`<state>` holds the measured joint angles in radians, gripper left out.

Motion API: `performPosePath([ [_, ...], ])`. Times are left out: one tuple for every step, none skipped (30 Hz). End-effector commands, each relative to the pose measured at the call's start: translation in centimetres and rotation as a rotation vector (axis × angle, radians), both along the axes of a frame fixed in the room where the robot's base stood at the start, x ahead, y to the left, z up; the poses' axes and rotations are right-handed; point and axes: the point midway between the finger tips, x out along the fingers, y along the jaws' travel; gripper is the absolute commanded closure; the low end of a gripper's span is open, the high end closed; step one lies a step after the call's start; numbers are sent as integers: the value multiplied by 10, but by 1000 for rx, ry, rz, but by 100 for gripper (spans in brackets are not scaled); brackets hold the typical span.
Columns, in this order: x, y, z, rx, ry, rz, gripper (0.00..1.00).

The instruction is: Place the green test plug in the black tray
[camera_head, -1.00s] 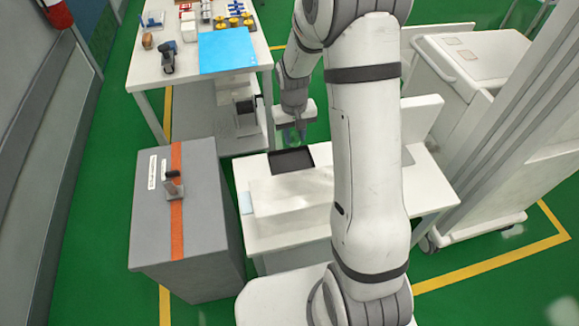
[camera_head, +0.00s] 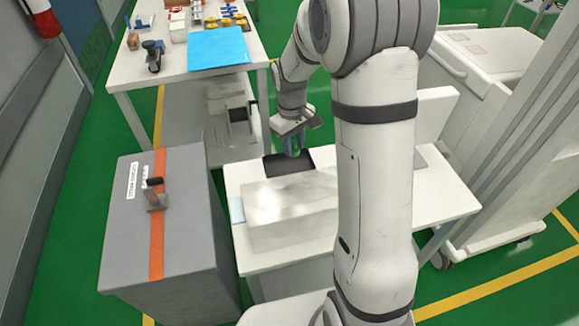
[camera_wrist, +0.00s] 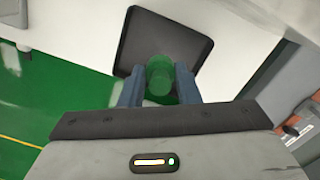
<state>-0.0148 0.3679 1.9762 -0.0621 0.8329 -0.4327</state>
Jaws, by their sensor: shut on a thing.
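The green test plug (camera_wrist: 160,76) is between the two blue-grey fingers of my gripper (camera_wrist: 158,88) in the wrist view. My gripper is shut on it. The black tray (camera_wrist: 140,36) lies beyond the plug in that view, and the plug overlaps the tray's near part. In the head view my gripper (camera_head: 293,146) points down over the back edge of the black tray (camera_head: 285,165), which lies on the white table. The plug cannot be made out clearly in the head view. I cannot tell the height of the plug above the tray.
A white box (camera_head: 290,212) stands on the white table in front of the tray. A grey cabinet (camera_head: 195,215) with an orange stripe stands to the left. Another table with a blue mat (camera_head: 215,50) and small parts is behind. A white cart (camera_head: 485,60) is at right.

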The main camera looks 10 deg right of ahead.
Motion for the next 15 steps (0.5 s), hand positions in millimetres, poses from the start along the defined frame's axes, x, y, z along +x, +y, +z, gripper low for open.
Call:
performPosePath([
  [-8,1,1,8,5,2,92],
  [-11,2,-2,11,7,4,92],
  [-14,3,-9,13,10,5,92],
  [-16,3,-15,15,11,6,92],
  [-16,3,-22,16,12,6,92],
  [-17,3,-31,16,13,6,92],
  [-16,3,-37,16,11,5,92],
  [-16,2,-42,15,12,3,92],
  [-16,1,-49,15,12,1,92],
  [-16,0,-53,16,11,-1,92],
  [-16,0,-56,16,11,-3,92],
  [-16,-1,-60,16,10,-5,92],
  [-16,-2,-62,15,9,-6,92],
  [-15,-2,-64,16,8,-7,92],
  [-15,-3,-66,16,8,-9,92],
])
